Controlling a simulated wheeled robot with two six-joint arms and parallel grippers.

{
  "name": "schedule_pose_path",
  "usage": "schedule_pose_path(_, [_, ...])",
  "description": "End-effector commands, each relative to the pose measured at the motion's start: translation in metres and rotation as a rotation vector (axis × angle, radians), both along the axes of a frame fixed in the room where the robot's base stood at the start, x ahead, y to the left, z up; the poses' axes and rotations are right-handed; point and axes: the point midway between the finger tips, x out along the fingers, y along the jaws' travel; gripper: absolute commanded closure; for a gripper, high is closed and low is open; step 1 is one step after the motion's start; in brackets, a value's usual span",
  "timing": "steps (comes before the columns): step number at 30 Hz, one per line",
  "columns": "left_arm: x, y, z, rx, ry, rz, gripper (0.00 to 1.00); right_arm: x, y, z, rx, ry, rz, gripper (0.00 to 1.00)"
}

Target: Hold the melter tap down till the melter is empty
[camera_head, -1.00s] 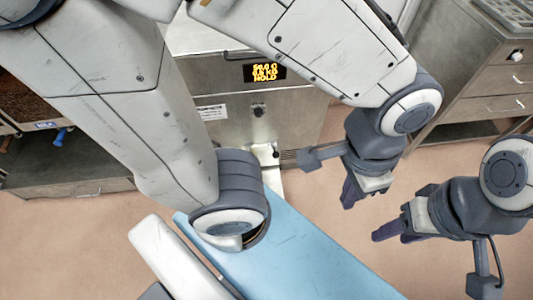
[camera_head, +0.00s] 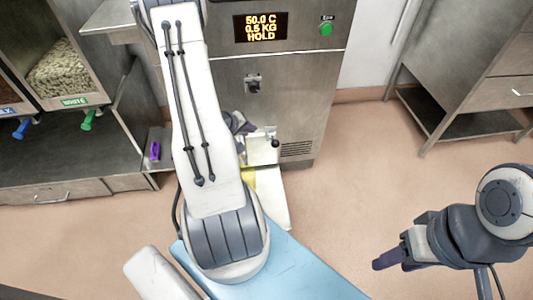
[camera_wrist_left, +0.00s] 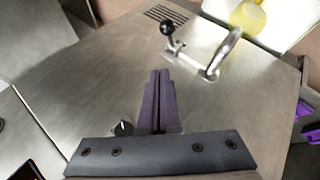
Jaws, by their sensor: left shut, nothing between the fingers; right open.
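The melter (camera_head: 290,75) is a steel cabinet whose display (camera_head: 260,27) reads 50.0 C, 0.5 KG, HOLD. Its tap (camera_head: 270,140) is low on the front; in the left wrist view the tap's lever ends in a black ball (camera_wrist_left: 167,28) beside a curved metal part (camera_wrist_left: 222,55). My left gripper (camera_wrist_left: 160,72) is shut and empty, close to the melter front, its tips apart from the lever in the picture. In the head view my left arm partly hides it (camera_head: 240,122). My right gripper (camera_head: 388,256) is open and empty, far right of the tap.
Below the tap a white surface (camera_head: 272,205) carries something yellow (camera_wrist_left: 248,18), partly hidden by my arm. A black knob (camera_head: 253,85) and green button (camera_head: 326,28) are on the melter. Dispensing bins (camera_head: 65,72) stand left, a drawer cabinet (camera_head: 495,80) right. The floor between is clear.

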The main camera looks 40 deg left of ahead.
Motion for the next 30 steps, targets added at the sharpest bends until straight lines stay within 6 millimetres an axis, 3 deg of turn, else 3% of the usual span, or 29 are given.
schedule_pose_path(1, [-0.012,0.009,-0.023,-0.049,-0.034,0.051,1.0,0.0,0.0,-0.016,0.001,-0.001,0.0,0.5])
schedule_pose_path(4, [-0.023,0.017,-0.034,-0.119,-0.09,0.109,1.0,0.0,0.0,-0.024,0.001,-0.001,0.0,0.5])
schedule_pose_path(17, [-0.029,0.021,-0.036,-0.158,-0.126,0.14,1.0,0.0,0.0,-0.024,0.001,-0.001,0.0,0.5])
schedule_pose_path(23, [-0.017,0.02,-0.047,-0.157,-0.125,0.137,1.0,0.0,0.0,-0.033,0.001,-0.001,0.0,0.5])
schedule_pose_path(30, [0.021,0.021,-0.08,-0.156,-0.125,0.134,1.0,0.0,0.0,-0.055,0.001,-0.001,0.0,0.5])
